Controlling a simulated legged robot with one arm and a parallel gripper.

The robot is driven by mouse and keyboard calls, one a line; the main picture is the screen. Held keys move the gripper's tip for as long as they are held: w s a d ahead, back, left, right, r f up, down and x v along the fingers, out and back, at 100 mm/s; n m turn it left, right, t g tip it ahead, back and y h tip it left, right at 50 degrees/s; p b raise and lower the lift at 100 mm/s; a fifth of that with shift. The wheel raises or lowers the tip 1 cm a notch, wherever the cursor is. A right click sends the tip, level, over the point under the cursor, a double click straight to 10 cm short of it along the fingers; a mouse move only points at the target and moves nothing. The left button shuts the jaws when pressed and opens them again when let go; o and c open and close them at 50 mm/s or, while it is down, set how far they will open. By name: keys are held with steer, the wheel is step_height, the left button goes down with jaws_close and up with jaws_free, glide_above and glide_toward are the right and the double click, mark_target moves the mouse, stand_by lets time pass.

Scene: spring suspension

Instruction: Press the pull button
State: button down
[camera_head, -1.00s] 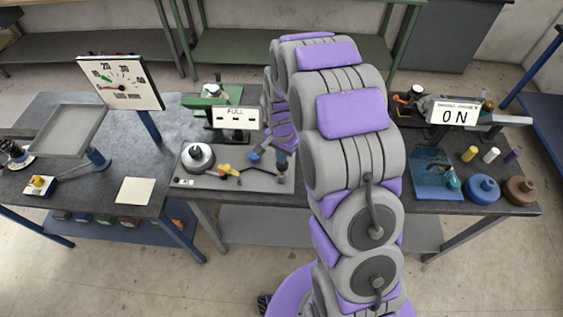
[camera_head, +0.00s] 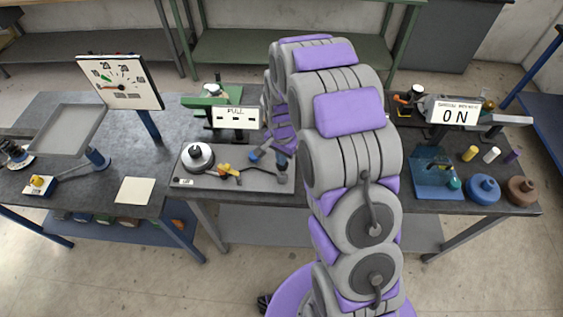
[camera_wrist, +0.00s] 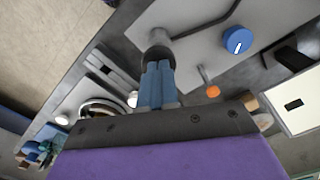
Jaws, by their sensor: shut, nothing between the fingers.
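A white sign (camera_head: 235,117) behind the grey plate carries small lettering that looks like "PULL" or "FULL", above dark dashes. The plate (camera_head: 185,180) bears a yellow lever (camera_head: 227,170), a blue knob (camera_head: 254,155) and a dark upright cylinder (camera_head: 282,175). I cannot tell for certain which part is the pull button. My gripper (camera_wrist: 158,68) is shut and empty, its blue fingers pointing at the dark round cylinder top (camera_wrist: 157,52). The fingers overlap it in the wrist view, so contact is unclear. The blue knob (camera_wrist: 237,40) is apart, to the right.
A silver round part (camera_head: 198,156) stands at the plate's left end. An orange-tipped stick (camera_wrist: 213,91) rises near my fingers. A dial board (camera_head: 120,82) and tray (camera_head: 68,132) stand left. An "ON" sign (camera_head: 453,112) and blue fixture (camera_head: 437,178) stand right.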

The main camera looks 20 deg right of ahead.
steer(key=shift+f, duration=1.05)
step_height(320, 180, up, 11)
steer(key=p, duration=0.2)
stand_by(0.7)
stand_by(0.3)
